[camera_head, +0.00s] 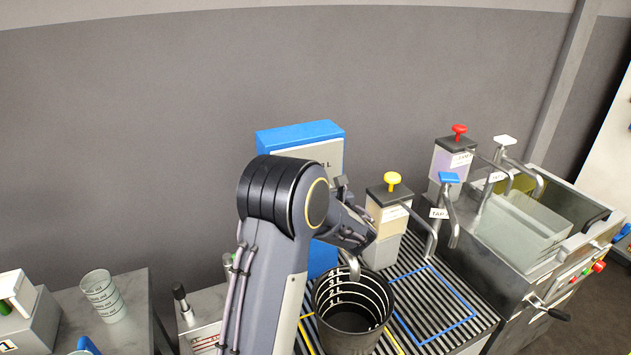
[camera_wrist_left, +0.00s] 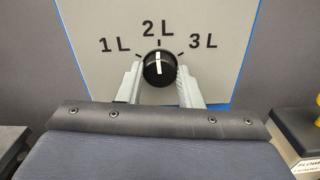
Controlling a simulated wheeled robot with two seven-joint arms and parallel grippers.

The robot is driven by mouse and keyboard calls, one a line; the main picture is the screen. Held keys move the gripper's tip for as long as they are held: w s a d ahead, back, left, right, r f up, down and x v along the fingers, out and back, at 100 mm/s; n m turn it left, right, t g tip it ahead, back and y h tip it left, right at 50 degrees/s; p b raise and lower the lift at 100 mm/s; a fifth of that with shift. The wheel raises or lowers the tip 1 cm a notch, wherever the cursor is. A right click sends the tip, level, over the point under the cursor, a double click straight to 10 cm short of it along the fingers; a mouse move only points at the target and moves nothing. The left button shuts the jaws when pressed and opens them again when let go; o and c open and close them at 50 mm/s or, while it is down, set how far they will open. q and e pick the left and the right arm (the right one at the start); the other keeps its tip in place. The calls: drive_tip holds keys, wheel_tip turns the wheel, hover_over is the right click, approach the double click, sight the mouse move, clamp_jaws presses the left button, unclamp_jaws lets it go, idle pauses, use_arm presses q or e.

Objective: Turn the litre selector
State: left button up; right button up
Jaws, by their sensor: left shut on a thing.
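The litre selector (camera_wrist_left: 158,70) is a round black knob with a white pointer line, on a light panel (camera_wrist_left: 215,15) marked 1 L, 2 L and 3 L. The pointer stands nearly straight up, toward 2 L. My left gripper (camera_wrist_left: 159,85) is shut on the knob, one finger on each side of it. In the head view the panel belongs to a tall blue dispenser (camera_head: 300,131). My left arm hides the knob and much of the panel there. My right gripper is not in view.
A black bucket (camera_head: 349,318) with inner rings stands on the slatted grate below the dispenser. A yellow-topped pump (camera_head: 388,215) and a red-topped pump (camera_head: 456,155) stand to the right, near a metal sink (camera_head: 520,285). Clear stacked cups (camera_head: 102,297) stand at left.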

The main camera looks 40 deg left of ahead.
use_arm(q)
drive_tip(key=shift+m, duration=0.4)
drive_tip(key=o, duration=1)
drive_tip(key=shift+d, duration=0.1)
drive_tip(key=b+v, duration=0.1)
drive_tip(key=v, duration=0.6)
drive_tip(key=shift+s+d, duration=0.2)
drive_tip(key=shift+d, duration=0.1)
